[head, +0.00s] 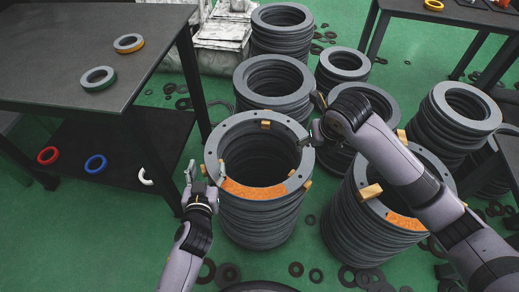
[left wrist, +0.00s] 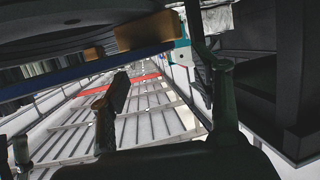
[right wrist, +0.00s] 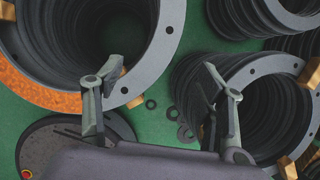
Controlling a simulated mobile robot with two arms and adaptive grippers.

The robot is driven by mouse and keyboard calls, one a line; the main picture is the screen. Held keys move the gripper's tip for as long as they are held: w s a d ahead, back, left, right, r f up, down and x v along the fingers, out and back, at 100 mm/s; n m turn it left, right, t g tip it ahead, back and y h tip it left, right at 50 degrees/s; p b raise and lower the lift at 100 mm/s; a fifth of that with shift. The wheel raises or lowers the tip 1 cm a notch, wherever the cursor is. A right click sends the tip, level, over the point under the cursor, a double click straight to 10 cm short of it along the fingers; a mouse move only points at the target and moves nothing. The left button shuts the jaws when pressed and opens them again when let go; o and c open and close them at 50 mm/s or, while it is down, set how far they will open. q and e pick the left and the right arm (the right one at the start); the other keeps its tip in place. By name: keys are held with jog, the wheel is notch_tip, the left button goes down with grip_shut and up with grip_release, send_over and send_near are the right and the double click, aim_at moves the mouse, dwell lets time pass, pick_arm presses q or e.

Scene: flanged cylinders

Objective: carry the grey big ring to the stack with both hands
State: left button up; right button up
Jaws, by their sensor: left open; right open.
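A grey big ring (head: 225,135) with bolt holes and an orange patch at its front lies on top of the centre stack (head: 262,222). Small wooden blocks sit around its rim. My left gripper (head: 205,172) is open at the ring's left rim. In the left wrist view its fingers (left wrist: 152,75) are near a wooden block under a dark round shape. My right gripper (head: 308,138) is open at the ring's right rim. In the right wrist view its fingers (right wrist: 162,72) stand apart, with the ring's rim (right wrist: 165,50) between them. I cannot tell whether they touch it.
Another stack (head: 372,225) with an orange-patched top and wooden blocks stands at the right. Several plain ring stacks stand behind and right. A dark table (head: 60,45) with two small rings is at the left. Loose small rings lie on the green floor.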

aim_at(212, 153)
pick_arm(q)
jog(key=x, duration=0.8)
pick_arm(e)
jog(key=x, duration=0.8)
pick_arm(q)
jog(key=shift+c, duration=0.4)
pick_arm(e)
jog(key=shift+c, duration=0.4)
pick_arm(q)
jog(key=shift+s, duration=0.1)
jog(key=c, duration=0.8)
pick_arm(e)
jog(key=shift+r, duration=0.1)
jog(key=c, duration=0.8)
pick_arm(q)
jog(key=shift+d, duration=0.15)
grip_shut()
pick_arm(e)
jog(key=shift+a, duration=0.15)
jog(key=c, duration=0.7)
pick_arm(q)
jog(key=shift+d, duration=0.1)
pick_arm(e)
grip_shut()
